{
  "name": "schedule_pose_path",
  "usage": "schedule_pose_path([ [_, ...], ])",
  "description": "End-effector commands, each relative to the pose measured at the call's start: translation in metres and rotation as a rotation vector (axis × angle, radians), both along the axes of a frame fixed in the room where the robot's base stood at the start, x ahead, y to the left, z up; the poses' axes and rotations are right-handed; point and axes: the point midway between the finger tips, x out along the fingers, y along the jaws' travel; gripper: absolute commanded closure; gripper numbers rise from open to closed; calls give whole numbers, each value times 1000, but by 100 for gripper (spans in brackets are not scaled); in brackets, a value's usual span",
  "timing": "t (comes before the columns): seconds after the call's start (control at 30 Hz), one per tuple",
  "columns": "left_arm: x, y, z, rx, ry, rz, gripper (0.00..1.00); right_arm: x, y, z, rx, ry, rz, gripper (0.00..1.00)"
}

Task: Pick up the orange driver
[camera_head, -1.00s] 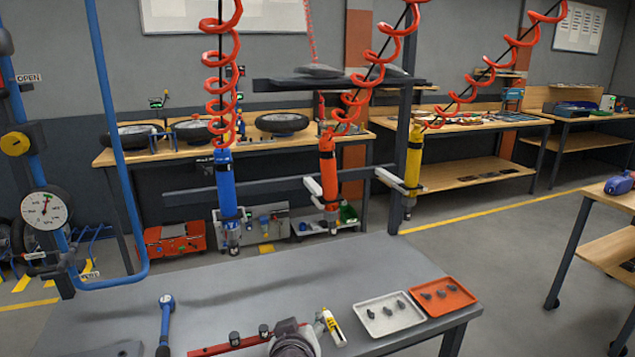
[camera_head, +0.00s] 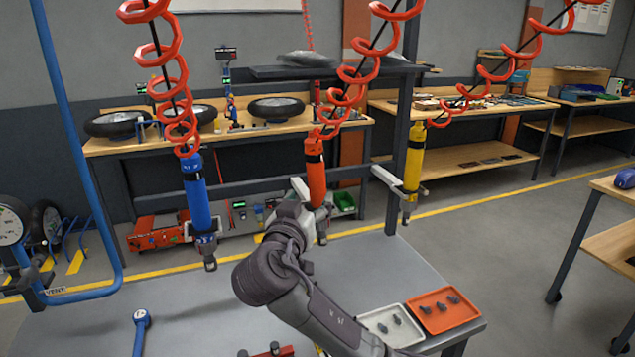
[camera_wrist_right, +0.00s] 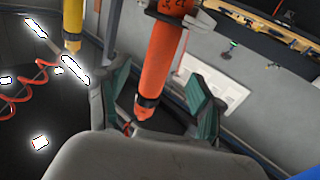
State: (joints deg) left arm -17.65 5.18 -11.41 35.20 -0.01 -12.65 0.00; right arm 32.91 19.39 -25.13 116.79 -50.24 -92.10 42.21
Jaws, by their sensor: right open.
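The orange driver (camera_head: 316,176) hangs upright from a red coiled hose above the back of the grey bench. My right gripper (camera_head: 318,205) is raised in front of its lower half and hides part of it. In the right wrist view, the orange driver (camera_wrist_right: 160,60) stands between the two green-padded fingers of my right gripper (camera_wrist_right: 160,95). The fingers are open, with a gap on the right side of the driver; whether the left finger touches it I cannot tell. My left gripper is not in view.
A blue driver (camera_head: 197,200) hangs to the left and a yellow driver (camera_head: 413,165) to the right. The bench (camera_head: 90,320) holds a white tray (camera_head: 375,318), an orange tray (camera_head: 447,322) and a blue-handled wrench (camera_head: 140,330). A dark post (camera_head: 401,130) stands behind.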

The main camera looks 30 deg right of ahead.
Motion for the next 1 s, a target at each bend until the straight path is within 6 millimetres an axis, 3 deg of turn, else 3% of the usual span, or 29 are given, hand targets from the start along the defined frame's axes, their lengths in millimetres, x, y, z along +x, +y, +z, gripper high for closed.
schedule_pose_path([
  [0.5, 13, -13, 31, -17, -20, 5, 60, 37, -45, 3, -2, 4, -1, 33],
  [0.8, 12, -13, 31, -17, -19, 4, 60, 42, -49, 0, 2, 1, 2, 33],
  [0.83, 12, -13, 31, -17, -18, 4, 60, 42, -49, 0, 1, 1, 2, 35],
  [1.0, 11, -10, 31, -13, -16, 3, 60, 42, -49, 0, 2, 1, 2, 63],
])
